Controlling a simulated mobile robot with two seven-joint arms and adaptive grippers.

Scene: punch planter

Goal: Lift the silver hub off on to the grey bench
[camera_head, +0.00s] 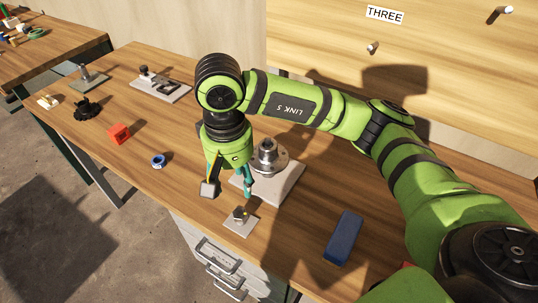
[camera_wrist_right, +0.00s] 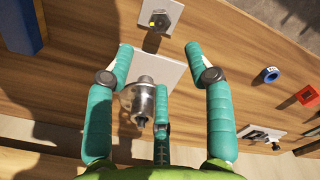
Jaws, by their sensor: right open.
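The silver hub (camera_head: 268,152) stands upright on a pale grey square base (camera_head: 285,186) on the bench. In the right wrist view the hub (camera_wrist_right: 143,98) lies between the spread fingers, left of the middle finger, over its base (camera_wrist_right: 178,72). My right gripper (camera_head: 228,188) points down, open and empty, at the hub's front left in the head view. In the right wrist view its teal fingers (camera_wrist_right: 158,54) are wide apart; I cannot tell whether any touches the hub. The bench top (camera_head: 185,193) looks brown and wooden, not grey. My left gripper is not in view.
A small plate with a hex piece (camera_head: 241,222) lies at the bench's front edge. A blue block (camera_head: 343,238) is to its right. A blue ring (camera_head: 158,160), a red cube (camera_head: 119,133) and several fixtures stand left. Bare wood lies between them.

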